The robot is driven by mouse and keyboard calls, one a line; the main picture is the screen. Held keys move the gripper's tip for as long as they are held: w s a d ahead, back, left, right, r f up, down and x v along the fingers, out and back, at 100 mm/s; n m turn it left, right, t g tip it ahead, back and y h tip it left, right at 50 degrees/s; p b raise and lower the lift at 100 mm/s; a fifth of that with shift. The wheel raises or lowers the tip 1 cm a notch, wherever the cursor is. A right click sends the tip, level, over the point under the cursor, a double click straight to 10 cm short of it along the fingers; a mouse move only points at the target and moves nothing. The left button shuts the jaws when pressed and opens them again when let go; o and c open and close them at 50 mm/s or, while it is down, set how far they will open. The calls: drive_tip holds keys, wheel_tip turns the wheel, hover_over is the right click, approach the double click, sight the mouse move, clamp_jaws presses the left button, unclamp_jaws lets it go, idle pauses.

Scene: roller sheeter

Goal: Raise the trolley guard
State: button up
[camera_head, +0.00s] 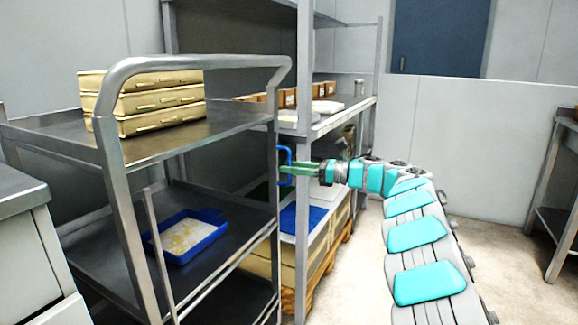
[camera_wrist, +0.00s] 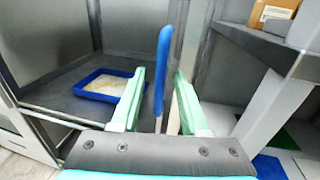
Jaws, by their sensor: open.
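A steel trolley (camera_head: 125,167) stands at the left, and it also fills the left of the wrist view. A blue handle (camera_head: 290,153) shows by its right upright post. In the wrist view the blue handle (camera_wrist: 163,60) stands upright, seen nearly edge-on. My gripper (camera_head: 284,169) reaches in from the right with green fingers. In the wrist view my gripper (camera_wrist: 160,75) is open, with the handle between its fingers and gaps on both sides. I cannot clearly make out the guard panel itself.
Cream boxes (camera_head: 145,100) lie stacked on the trolley's top shelf. A blue tray (camera_head: 186,238) sits on its lower shelf. A steel rack (camera_head: 340,118) with goods stands close behind my gripper. Floor is open at the right, before a steel table (camera_head: 558,190).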

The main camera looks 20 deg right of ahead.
drive_tip(key=shift+w+a, duration=0.35)
clamp_jaws()
idle(1.2)
